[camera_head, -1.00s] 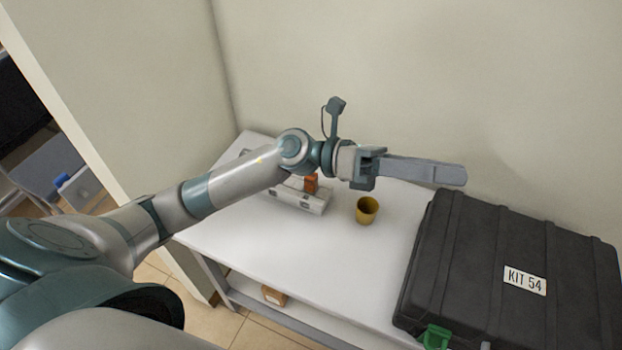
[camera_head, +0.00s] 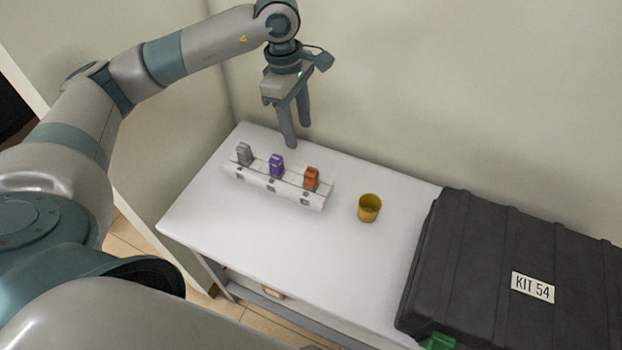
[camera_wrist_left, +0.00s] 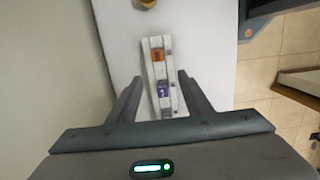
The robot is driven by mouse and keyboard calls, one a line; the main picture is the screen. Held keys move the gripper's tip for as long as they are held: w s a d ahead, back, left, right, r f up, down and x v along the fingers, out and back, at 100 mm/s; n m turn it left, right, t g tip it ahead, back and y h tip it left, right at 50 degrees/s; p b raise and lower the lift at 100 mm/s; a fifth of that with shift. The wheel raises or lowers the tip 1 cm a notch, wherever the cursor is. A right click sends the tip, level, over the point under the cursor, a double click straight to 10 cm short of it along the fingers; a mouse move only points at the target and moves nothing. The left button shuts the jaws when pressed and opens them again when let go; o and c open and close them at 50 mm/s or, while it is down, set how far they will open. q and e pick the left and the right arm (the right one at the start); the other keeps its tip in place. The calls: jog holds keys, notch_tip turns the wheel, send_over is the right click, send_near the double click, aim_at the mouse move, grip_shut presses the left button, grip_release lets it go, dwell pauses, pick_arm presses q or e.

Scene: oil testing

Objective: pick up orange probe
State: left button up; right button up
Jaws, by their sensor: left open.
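The orange probe (camera_head: 311,178) stands in the right end of a white rack (camera_head: 256,180) on the white table. A purple probe (camera_head: 276,164) stands in the rack's middle and a grey probe (camera_head: 244,153) at its left end. My left gripper (camera_head: 297,134) is open and empty, pointing down above and behind the rack. In the left wrist view the orange probe (camera_wrist_left: 158,54) lies ahead of the fingertips, and the purple probe (camera_wrist_left: 163,89) shows between the fingers. My right gripper is not in view.
A yellow cup (camera_head: 369,208) stands to the right of the rack; it also shows at the top of the left wrist view (camera_wrist_left: 146,3). A large black case (camera_head: 470,270) labelled KIT 54 fills the table's right side. The table's front left (camera_head: 205,210) is clear. A wall stands behind.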

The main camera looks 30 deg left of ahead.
aim_at(309, 170)
pick_arm(q)
jog(key=shift+f, duration=0.1)
jog(key=f+p, duration=0.1)
jog(key=f, duration=0.2)
jog(key=d+f+p, duration=0.1)
jog(key=f+p, duration=0.1)
jog(key=f, duration=0.2)
jog(key=f+p, duration=0.1)
jog(key=f, duration=0.2)
jog(key=shift+d+f+p, duration=0.25)
jog(key=shift+f+p, duration=0.05)
jog(key=shift+w+d+f, duration=0.1)
jog(key=shift+f, duration=0.6)
jog(key=shift+d+f+p, duration=0.15)
jog(key=shift+f+p, duration=0.35)
jog(key=shift+p, duration=0.3)
jog(key=f, duration=0.1)
jog(key=f+p, duration=0.1)
jog(key=shift+w+d+f+p, duration=0.25)
jog(key=shift+d+f+p, duration=0.1)
jog(key=shift+f+p, duration=0.05)
jog(key=shift+f, duration=0.65)
